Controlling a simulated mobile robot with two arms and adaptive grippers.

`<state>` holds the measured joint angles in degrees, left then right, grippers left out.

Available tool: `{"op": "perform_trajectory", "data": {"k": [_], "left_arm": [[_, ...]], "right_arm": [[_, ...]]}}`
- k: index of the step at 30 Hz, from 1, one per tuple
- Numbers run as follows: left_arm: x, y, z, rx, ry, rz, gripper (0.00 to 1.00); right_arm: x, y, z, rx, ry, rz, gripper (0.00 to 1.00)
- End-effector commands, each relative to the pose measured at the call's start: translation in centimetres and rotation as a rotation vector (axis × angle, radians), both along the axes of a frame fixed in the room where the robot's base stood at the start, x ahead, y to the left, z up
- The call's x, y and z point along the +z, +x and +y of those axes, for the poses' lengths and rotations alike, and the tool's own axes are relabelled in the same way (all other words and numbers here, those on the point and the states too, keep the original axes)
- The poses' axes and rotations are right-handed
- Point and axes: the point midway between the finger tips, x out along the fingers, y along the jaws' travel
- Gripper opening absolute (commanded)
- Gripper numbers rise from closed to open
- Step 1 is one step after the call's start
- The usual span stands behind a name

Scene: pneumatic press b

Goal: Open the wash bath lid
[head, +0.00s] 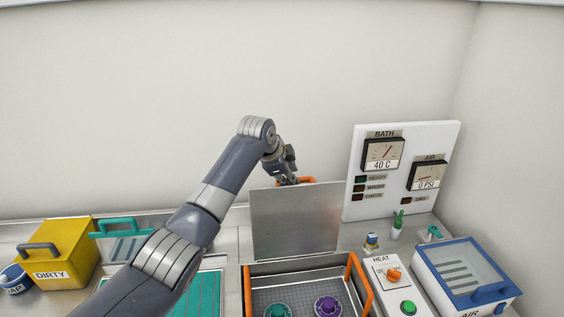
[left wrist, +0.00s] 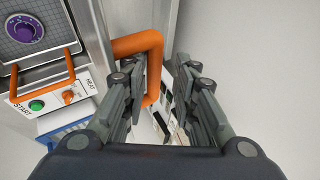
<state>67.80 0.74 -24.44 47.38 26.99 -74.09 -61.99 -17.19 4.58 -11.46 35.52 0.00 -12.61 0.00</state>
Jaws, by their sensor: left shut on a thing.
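The wash bath lid (head: 295,222) is a grey metal panel. In the head view it stands roughly upright at the back of the wash bath. An orange handle (head: 308,180) shows at its top edge and appears large in the left wrist view (left wrist: 138,42). My left gripper (head: 289,176) is at this handle; in the left wrist view its fingers (left wrist: 158,66) lie on both sides of the orange bar, shut on it. The bath (head: 250,270) is open below, with a green part (head: 278,311) and a purple part (head: 327,306) inside. My right gripper is not in view.
A HEAT and START control box (head: 381,266) and a blue-rimmed AIR box (head: 420,256) stand right of the bath. A gauge panel (head: 400,150) stands behind them. A yellow DIRTY bin (head: 70,235) and teal-handled container (head: 125,226) are at left.

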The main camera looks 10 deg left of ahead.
Motion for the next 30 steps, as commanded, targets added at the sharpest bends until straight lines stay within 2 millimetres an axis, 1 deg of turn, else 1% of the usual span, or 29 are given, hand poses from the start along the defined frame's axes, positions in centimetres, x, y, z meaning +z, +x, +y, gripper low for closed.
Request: {"op": "perform_trajectory", "data": {"k": [1,6,12,18,30], "left_arm": [[1.7,-0.1,0.3,0.001,-0.001,-0.021,0.21],[3.7,-1.7,0.7,-0.002,-0.002,-0.020,0.21],[5.7,-3.3,1.1,-0.004,-0.003,-0.016,0.21],[6.5,-4.0,1.3,-0.003,-0.003,-0.014,0.21],[6.5,-4.1,1.3,-0.004,-0.003,-0.012,0.21]], "right_arm": [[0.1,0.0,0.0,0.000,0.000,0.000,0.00],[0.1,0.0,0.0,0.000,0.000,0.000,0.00],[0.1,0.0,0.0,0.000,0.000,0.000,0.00],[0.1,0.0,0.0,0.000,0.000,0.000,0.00],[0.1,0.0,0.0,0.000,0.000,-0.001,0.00]]}}
